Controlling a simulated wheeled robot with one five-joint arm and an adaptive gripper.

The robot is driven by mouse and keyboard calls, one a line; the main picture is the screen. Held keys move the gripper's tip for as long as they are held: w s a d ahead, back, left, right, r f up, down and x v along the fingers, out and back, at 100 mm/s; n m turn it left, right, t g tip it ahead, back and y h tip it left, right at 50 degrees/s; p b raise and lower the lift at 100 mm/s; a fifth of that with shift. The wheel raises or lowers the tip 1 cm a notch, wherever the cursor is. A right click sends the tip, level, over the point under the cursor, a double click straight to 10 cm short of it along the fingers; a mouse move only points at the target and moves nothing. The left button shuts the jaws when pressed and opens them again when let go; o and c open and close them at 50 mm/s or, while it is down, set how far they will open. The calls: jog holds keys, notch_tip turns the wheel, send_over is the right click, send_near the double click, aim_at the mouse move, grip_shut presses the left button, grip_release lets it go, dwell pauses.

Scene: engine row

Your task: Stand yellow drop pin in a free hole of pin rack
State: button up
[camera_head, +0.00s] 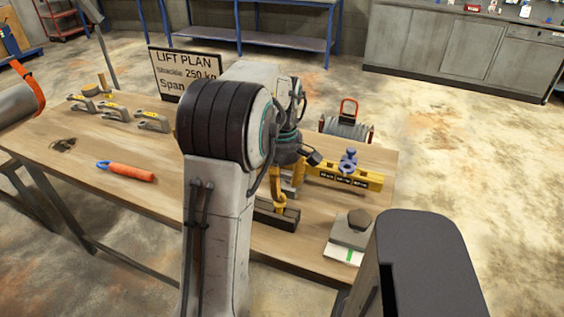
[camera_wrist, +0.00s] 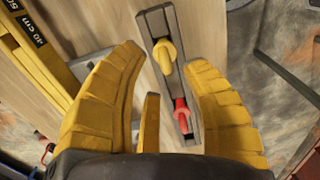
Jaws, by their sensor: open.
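The dark grey pin rack (camera_wrist: 153,22) lies on the wooden table; in the head view it shows near the front edge (camera_head: 290,216), partly hidden by my arm. The yellow drop pin (camera_wrist: 164,55) appears to stand in the rack, towards its far end in the wrist view. A red pin (camera_wrist: 181,106) sits in the rack nearer my palm. My gripper (camera_wrist: 164,60) is open, its yellow fingers apart on either side of the rack, with the yellow pin between the fingertips and apparently untouched. In the head view my gripper (camera_head: 284,188) is low over the rack.
A yellow beam (camera_head: 330,174) with a blue shackle (camera_head: 348,160) lies behind the rack. A grey block with a brown knob (camera_head: 352,229) stands to the right. A sign (camera_head: 185,70) stands behind.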

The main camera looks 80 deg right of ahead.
notch_tip(320, 180, up, 8)
jog(key=shift+f, duration=0.25)
dwell(1.0)
